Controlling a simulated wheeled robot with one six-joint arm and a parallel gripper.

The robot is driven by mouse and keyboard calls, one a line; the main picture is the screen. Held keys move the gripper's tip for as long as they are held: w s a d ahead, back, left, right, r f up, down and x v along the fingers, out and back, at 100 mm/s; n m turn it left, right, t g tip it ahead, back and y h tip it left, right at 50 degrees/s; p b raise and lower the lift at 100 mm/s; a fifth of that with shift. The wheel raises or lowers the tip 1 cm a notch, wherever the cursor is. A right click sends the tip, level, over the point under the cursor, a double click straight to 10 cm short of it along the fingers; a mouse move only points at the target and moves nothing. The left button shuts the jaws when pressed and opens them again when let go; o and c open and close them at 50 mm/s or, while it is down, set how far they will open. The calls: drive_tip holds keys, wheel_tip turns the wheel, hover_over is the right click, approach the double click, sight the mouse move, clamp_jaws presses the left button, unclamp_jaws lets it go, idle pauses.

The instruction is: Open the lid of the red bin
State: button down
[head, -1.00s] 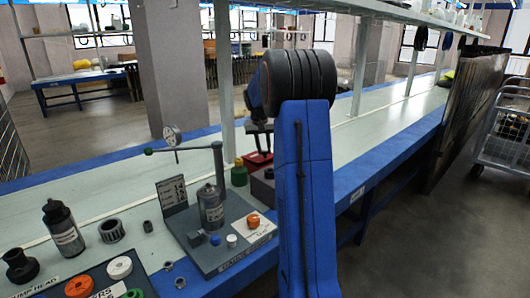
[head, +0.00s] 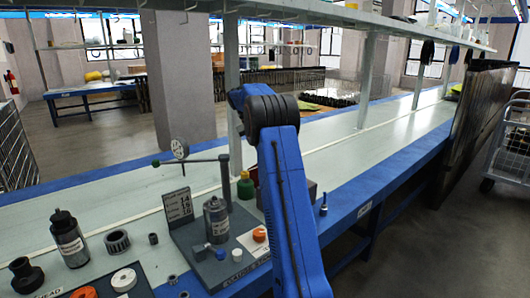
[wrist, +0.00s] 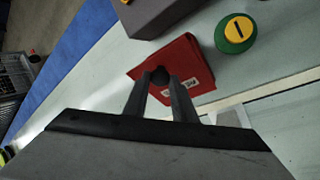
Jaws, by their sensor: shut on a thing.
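In the wrist view a red, roughly square lid or bin top (wrist: 188,62) with a small white label lies below my gripper (wrist: 160,80). A round black knob (wrist: 160,74) stands on the red top. My two fingers are closed around this knob. I cannot tell whether the lid sits on the bin or is raised, as the bin's body is not clear in this view. In the head view my own arm hides the gripper and nearly all of the red bin.
A green bottle with a yellow cap (wrist: 235,33) and a dark grey box (wrist: 150,14) stand close to the red top. In the head view a gauge stand (head: 208,160) and a grey cylinder (head: 216,220) are left of my arm. The bench (head: 345,150) behind is largely clear.

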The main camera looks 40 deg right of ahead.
idle(0.4)
drive_tip(key=c, duration=1.5)
unclamp_jaws()
drive_tip(key=shift+o, duration=0.2)
drive_tip(key=shift+w+r, duration=0.1)
drive_tip(key=shift+r, duration=0.05)
wheel_tip(320, 180, up, 10)
